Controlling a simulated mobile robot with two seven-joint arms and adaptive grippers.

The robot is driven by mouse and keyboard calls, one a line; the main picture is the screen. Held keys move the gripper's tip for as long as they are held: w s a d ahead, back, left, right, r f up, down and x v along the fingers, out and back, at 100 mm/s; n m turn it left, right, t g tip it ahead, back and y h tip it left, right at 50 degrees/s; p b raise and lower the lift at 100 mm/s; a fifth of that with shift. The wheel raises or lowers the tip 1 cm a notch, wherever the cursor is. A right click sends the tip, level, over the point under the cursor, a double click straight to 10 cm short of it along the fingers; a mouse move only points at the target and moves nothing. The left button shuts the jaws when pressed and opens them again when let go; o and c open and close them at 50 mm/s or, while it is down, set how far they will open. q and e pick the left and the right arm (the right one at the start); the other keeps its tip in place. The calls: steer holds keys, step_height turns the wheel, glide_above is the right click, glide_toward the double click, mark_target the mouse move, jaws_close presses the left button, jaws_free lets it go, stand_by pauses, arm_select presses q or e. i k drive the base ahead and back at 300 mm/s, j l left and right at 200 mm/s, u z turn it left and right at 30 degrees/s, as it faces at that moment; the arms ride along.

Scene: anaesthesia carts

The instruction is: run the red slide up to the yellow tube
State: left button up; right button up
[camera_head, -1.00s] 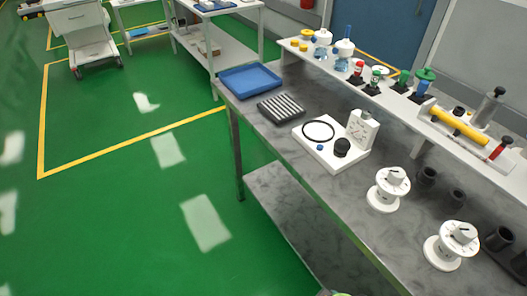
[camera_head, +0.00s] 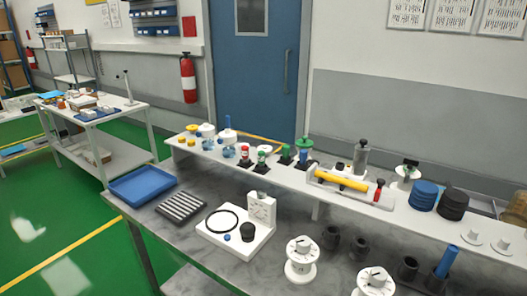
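The yellow tube (camera_head: 341,180) lies lengthwise in a white holder on the raised white shelf, its left end slightly farther back. A small red piece (camera_head: 378,190), probably the red slide, stands near the right end of the tube at the holder's right end. A narrow gap seems to separate them, but it is too small to be sure. Neither of my grippers is in view.
The shelf (camera_head: 280,180) also carries blue-and-white vaporizer-like parts, red and green pieces, a grey cylinder (camera_head: 361,156) and dark discs (camera_head: 453,203). On the grey bench in front are a blue tray (camera_head: 146,184), white dial units (camera_head: 301,258) and black cups (camera_head: 360,247).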

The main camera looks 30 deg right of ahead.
mark_target(380, 182)
steer(key=z, duration=1.75)
